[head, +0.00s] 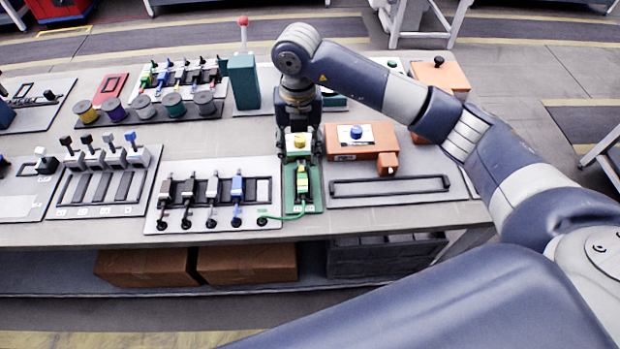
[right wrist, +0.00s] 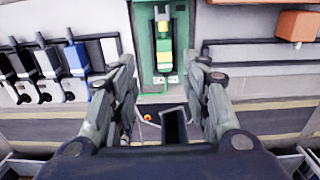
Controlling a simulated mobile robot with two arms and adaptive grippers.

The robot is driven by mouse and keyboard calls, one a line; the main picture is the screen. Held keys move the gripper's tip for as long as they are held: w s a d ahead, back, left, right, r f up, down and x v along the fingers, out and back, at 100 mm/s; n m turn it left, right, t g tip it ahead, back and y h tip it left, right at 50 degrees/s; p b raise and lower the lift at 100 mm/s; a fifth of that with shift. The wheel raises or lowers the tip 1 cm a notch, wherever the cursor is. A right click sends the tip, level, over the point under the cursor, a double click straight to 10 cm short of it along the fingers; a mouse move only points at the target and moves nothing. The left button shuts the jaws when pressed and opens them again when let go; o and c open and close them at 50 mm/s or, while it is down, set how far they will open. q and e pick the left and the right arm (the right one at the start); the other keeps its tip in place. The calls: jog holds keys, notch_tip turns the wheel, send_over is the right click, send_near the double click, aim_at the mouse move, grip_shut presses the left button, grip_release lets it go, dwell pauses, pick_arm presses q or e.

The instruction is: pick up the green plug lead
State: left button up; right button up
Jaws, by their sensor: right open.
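The green plug lead (head: 303,183) has a yellow band and lies along a green board (head: 316,199) at the table's front. Its thin green cable runs left to a round black end by the front rack. In the right wrist view the green plug (right wrist: 163,52) stands centred ahead of the fingers. My right gripper (head: 300,156) points down over the back part of the green board and is open. Its fingers (right wrist: 161,78) are spread with nothing between them, and the plug appears beyond the tips. My left gripper is out of view.
Just left is a white rack (head: 264,190) of black and blue plugs. Right are an orange box (head: 362,140) with a blue button and a black bar handle (head: 390,186). A teal block (head: 243,82) stands behind left. A yellow button (head: 300,140) shows between the fingers.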

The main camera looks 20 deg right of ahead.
jog(key=p, duration=0.1)
send_over(302, 180)
jog(key=f, duration=0.5)
jog(key=shift+w+f, duration=0.1)
jog(key=shift+w, duration=0.25)
jog(key=shift+s+f+p, duration=0.15)
jog(key=shift+f+p, duration=0.3)
jog(key=shift+f, duration=0.15)
jog(key=f, duration=0.1)
jog(key=f+p, duration=0.1)
jog(key=f, duration=0.1)
jog(key=shift+s+f, duration=0.3)
jog(key=shift+f, duration=0.4)
jog(key=shift+w, duration=0.1)
jog(key=shift+c, duration=0.3)
grip_shut()
